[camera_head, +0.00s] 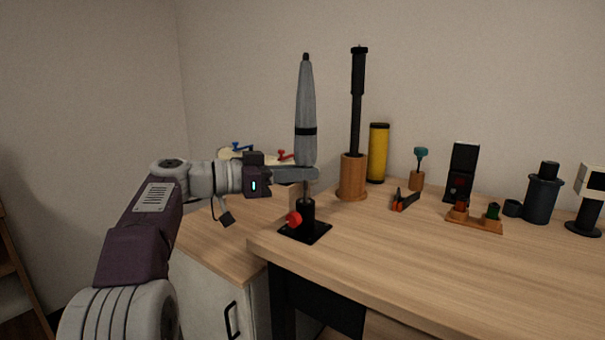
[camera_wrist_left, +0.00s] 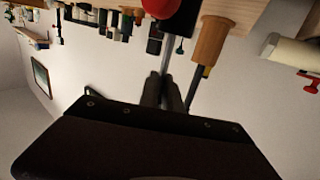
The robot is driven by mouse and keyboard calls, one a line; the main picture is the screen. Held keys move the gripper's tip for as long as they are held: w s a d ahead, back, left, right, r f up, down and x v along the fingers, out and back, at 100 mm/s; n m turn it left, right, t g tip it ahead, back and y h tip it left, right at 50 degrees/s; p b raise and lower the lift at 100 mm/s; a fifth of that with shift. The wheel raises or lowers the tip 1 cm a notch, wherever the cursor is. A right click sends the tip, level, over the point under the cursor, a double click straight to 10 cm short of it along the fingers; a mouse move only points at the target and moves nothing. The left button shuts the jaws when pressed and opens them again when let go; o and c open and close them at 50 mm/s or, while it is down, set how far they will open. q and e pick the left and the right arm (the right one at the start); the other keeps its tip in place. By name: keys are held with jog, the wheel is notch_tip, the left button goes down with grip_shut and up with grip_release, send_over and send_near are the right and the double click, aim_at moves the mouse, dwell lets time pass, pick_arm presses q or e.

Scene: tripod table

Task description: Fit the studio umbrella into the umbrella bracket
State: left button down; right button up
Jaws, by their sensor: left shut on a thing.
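The studio umbrella (camera_head: 306,105) is grey, folded and upright, with a black band and a thin metal shaft below. My left gripper (camera_head: 308,174) is shut on the umbrella just below its canopy. The umbrella bracket (camera_head: 306,215) is a black socket with a red knob, on a square black plate at the table's near left corner. The shaft comes down to the socket's top; I cannot tell whether its tip is inside. In the left wrist view the shaft (camera_wrist_left: 168,55) runs from the fingers towards the red knob (camera_wrist_left: 170,5). My right gripper is not in view.
A wooden holder (camera_head: 352,178) with a tall black pole stands right behind the bracket, near a yellow cylinder (camera_head: 378,152). Pliers (camera_head: 404,199), a wooden rack (camera_head: 474,222) and a dark blue canister (camera_head: 541,198) lie further right. The table's front middle is clear.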

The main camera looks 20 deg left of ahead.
pick_arm(q)
jog(key=shift+f+b, duration=0.5)
jog(key=c, duration=1.5)
grip_release()
jog(key=shift+o, duration=0.2)
jog(key=p+v, duration=0.2)
jog(key=v, duration=0.7)
jog(key=shift+p, duration=0.35)
